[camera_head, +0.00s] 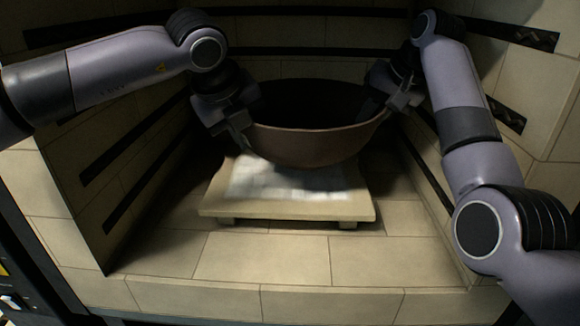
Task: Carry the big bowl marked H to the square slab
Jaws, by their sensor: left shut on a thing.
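The big brown bowl (310,146) hangs upright in the middle, above the pale square slab (290,208). Its underside appears apart from the slab's top. No letter H can be made out on the side that I see. My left gripper (241,135) is shut on the bowl's left rim. My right gripper (392,100) is at the bowl's right rim and appears shut on it, though its fingers are partly dark. The slab stands on short feet, and the bowl hides its far part.
A whitish patch (285,182) covers part of the slab's top. Tiled walls with dark slots (128,155) close in on the left, right and back. The tiled floor (262,258) in front of the slab is clear.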

